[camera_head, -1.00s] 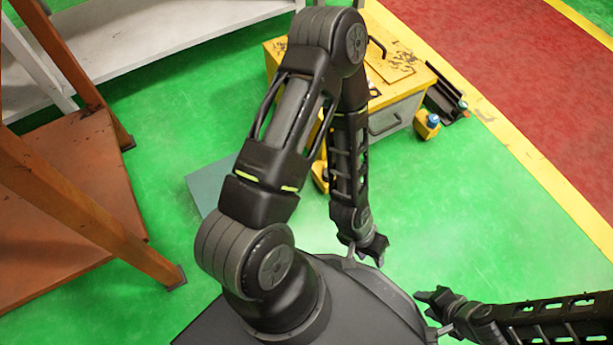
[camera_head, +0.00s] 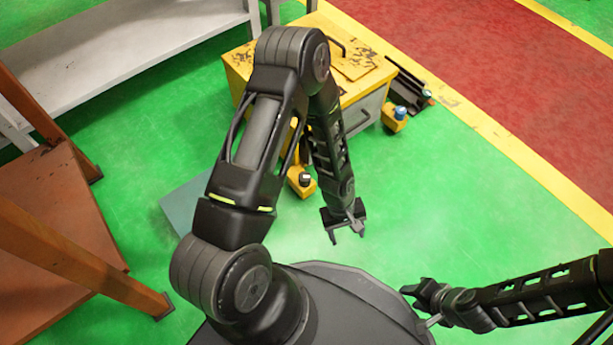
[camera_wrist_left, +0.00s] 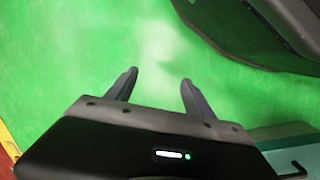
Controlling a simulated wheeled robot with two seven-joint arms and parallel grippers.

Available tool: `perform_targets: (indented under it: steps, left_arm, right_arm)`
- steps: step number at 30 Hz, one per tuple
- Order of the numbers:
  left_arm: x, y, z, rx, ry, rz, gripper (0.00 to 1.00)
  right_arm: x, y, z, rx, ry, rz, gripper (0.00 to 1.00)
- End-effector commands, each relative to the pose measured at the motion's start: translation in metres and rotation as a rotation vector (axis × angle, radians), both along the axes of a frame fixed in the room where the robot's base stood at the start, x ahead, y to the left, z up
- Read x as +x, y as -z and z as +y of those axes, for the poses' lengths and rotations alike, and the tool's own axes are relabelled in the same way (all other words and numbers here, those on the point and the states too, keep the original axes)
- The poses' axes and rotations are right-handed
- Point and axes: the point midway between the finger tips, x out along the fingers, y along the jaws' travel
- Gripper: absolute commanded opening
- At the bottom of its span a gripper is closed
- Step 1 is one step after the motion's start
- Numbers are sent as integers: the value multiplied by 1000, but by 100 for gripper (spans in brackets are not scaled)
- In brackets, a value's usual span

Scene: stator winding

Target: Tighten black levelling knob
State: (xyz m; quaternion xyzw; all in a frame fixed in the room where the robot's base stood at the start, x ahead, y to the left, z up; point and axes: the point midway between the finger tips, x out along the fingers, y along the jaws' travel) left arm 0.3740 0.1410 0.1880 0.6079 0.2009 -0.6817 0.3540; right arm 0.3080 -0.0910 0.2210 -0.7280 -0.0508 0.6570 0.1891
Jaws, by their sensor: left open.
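A black knob (camera_head: 305,178) sits on a small yellow foot (camera_head: 301,187) at the near side of the yellow machine (camera_head: 357,71), just left of my left forearm. My left gripper (camera_head: 347,238) hangs below and to the right of that knob in the head view, apart from it and over bare green floor. Its fingers are spread and empty in the left wrist view (camera_wrist_left: 159,88), where the knob does not show. My right gripper (camera_head: 417,305) is at the lower right, far from the knob; I cannot tell its finger gap.
Another yellow foot (camera_head: 393,118) with a blue-topped knob (camera_head: 400,111) stands at the machine's right. A grey-blue plate (camera_head: 184,205) lies left of my left arm. An orange frame (camera_head: 75,262) stands at the left. The floor right of my left gripper is clear.

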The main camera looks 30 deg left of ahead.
Motion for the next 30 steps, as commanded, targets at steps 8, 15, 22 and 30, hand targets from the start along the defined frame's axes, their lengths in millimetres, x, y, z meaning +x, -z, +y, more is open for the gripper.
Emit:
perform_targets:
  steps: [8,15,22,30]
  left_arm:
    - [86,19,112,342,-744,198,61]
    - [130,-12,181,589,-1230,142,61]
    - [137,-22,194,636,-1339,114,61]
    - [136,-20,194,635,-1337,116,61]
  right_arm:
    - [5,30,0,1,5,-8,36]
    - [7,40,0,2,7,-12,36]
    - [7,40,0,2,7,-13,36]
    - [7,41,0,2,7,-12,36]
